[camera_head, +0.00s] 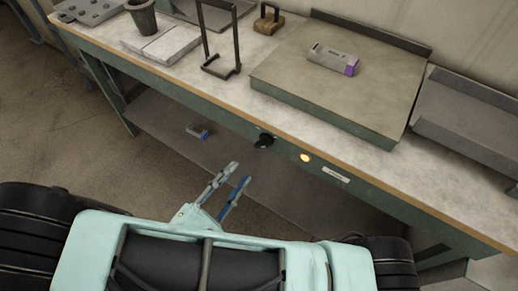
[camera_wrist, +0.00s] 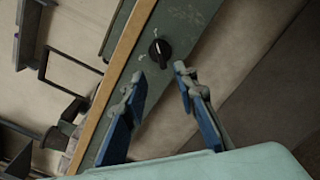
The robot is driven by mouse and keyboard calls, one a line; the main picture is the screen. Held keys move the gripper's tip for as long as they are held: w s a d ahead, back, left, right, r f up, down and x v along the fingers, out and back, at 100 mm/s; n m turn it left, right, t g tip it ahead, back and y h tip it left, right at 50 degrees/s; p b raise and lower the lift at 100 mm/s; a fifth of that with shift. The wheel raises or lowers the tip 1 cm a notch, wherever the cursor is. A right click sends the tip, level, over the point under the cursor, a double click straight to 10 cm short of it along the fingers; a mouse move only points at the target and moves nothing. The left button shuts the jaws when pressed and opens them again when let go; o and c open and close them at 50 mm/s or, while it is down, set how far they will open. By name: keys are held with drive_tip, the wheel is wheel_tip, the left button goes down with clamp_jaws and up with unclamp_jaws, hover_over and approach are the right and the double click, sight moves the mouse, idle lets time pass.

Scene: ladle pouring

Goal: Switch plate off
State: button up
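A black rotary knob (camera_head: 264,140) sits on the green front panel of the workbench, below the flat grey plate (camera_head: 295,80). In the wrist view the knob (camera_wrist: 160,52) has small white marks beside it; which mark it points to is hard to tell. A lamp (camera_head: 305,157) right of the knob glows yellow-orange. My gripper (camera_head: 240,172) is open and empty, in front of the panel and apart from the knob. In the wrist view the knob shows just beyond the gap between the two fingertips (camera_wrist: 159,74).
A grey block with a purple end (camera_head: 333,60) lies on the plate. A black frame stand (camera_head: 220,68), a dark cup (camera_head: 143,17) and a wooden-based block (camera_head: 268,22) stand on the bench. A small blue-grey item (camera_head: 197,131) lies below. A white label (camera_head: 335,174) is on the panel.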

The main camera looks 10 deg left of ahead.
sight(260, 147)
drive_tip(key=x, duration=0.9)
drive_tip(key=shift+w+d, duration=0.2)
drive_tip(key=shift+w, duration=0.05)
clamp_jaws()
